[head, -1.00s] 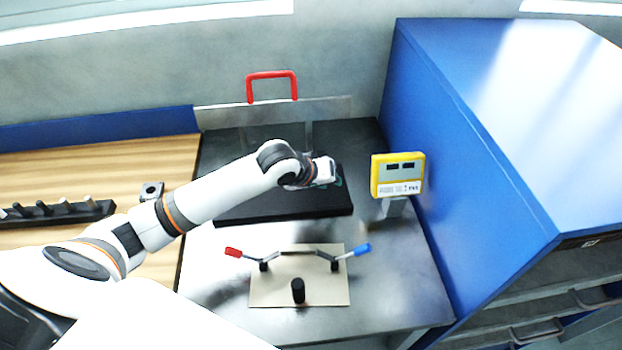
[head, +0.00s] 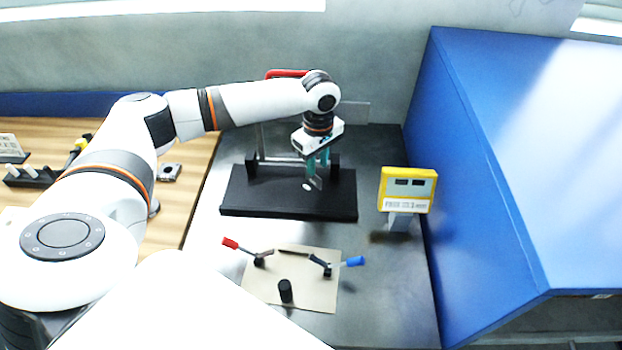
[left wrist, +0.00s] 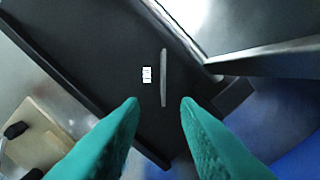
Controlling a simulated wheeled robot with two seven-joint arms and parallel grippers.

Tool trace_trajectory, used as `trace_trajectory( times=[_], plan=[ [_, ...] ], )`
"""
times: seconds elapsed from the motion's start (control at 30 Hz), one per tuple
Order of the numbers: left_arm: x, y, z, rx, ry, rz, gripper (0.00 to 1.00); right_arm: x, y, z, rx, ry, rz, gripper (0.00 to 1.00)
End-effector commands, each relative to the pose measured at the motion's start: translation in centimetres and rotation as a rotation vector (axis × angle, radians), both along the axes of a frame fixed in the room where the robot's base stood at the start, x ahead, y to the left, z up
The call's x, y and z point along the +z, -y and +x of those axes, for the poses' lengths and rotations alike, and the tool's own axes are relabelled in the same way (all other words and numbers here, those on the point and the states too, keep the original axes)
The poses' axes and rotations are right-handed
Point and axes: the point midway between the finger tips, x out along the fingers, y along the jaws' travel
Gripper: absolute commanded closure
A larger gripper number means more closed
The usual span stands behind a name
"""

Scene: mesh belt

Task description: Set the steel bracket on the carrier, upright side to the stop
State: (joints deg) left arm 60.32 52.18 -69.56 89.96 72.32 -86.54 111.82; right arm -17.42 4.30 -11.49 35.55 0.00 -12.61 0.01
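My left gripper (head: 317,178) points down over the black plate (head: 245,203). Its teal fingers are apart in the left wrist view (left wrist: 160,100). A thin grey piece (head: 316,184) shows at the fingertips. In the left wrist view a narrow grey strip (left wrist: 163,78) lies beyond the gap between the fingers, with clear space on both sides. It looks like a metal edge seen from above; I cannot tell for sure that it is the steel bracket. A white label (left wrist: 146,74) is beside it on the black surface (left wrist: 110,60). My right gripper is not in view.
A tan plate (head: 262,290) with red and blue handled clamps and a black peg (head: 285,291) is in front. A yellow display (head: 407,190) stands right, beside the blue housing (head: 490,170). A red handle (head: 285,73) is behind my arm. A small metal block (head: 170,172) sits on the wooden bench.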

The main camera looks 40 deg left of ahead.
Motion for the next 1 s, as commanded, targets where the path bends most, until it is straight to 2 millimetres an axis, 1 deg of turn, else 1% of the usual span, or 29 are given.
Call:
trace_trajectory(
  times=[0.23,0.37,0.4,0.5,0.6,0.8,0.97,1.0],
  plan=[
    [-1.8,0.1,0.1,-0.003,0.000,-0.001,0.71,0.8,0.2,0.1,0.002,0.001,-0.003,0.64],
    [-3.7,0.1,0.1,-0.002,-0.002,0.000,0.71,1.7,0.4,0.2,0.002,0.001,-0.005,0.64],
    [-4.4,0.2,0.1,-0.003,-0.001,0.000,0.71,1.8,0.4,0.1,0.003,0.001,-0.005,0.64],
    [-5.7,0.2,0.2,-0.002,0.000,-0.001,0.71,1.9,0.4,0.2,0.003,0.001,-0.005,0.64],
    [-6.2,0.1,0.2,-0.003,0.003,-0.001,0.71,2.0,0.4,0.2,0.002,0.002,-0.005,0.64],
    [-6.3,0.1,0.2,-0.003,0.003,-0.001,0.71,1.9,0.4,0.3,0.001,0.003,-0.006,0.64],
    [-6.3,0.1,0.2,-0.003,0.003,-0.002,0.97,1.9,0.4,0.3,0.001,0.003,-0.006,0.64],
    [-6.3,0.1,0.2,-0.003,0.003,-0.002,1.00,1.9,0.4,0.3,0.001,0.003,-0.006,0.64]
  ],
)
